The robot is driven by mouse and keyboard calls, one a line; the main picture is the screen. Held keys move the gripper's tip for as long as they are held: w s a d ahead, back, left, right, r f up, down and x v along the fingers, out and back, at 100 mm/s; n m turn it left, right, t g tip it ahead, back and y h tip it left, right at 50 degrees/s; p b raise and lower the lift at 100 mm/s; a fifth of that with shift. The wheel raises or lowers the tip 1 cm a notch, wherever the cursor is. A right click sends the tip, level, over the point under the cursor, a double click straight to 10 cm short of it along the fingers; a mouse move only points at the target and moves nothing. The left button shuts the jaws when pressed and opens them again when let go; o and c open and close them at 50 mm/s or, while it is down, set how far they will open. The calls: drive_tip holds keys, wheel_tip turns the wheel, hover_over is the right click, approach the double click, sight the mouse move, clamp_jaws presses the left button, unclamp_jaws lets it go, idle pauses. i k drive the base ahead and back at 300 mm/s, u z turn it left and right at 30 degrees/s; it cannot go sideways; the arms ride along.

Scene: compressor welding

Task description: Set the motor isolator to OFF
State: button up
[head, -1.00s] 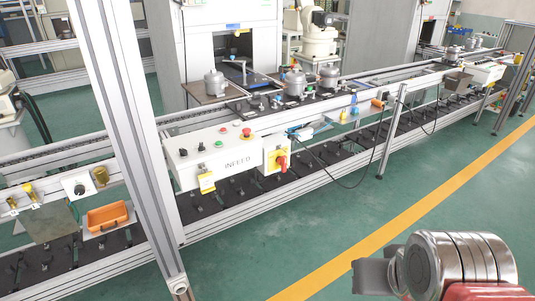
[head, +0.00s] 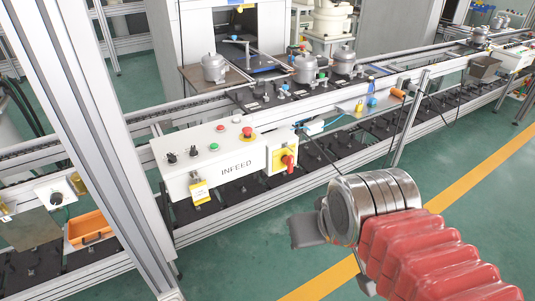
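The motor isolator is a red rotary handle (head: 289,163) on a yellow plate (head: 279,160) at the right end of the white INFEED control box (head: 237,168). The red handle looks roughly upright; its markings are too small to read. My gripper (head: 305,232) shows in part as a dark grey piece at the end of my silver wrist and red-sleeved arm. In the picture it is below and a little right of the isolator, apart from it. The fingertips are not clear, so I cannot tell whether it is open or shut.
The INFEED box also carries a red emergency stop (head: 247,132), small buttons, black knobs and a yellow tag (head: 199,192). A silver upright post (head: 90,140) stands at left. Green floor is free at right.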

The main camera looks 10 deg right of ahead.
sight(289, 160)
drive_tip(key=u, duration=0.3)
drive_tip(key=i, duration=1)
drive_tip(key=u, duration=0.3)
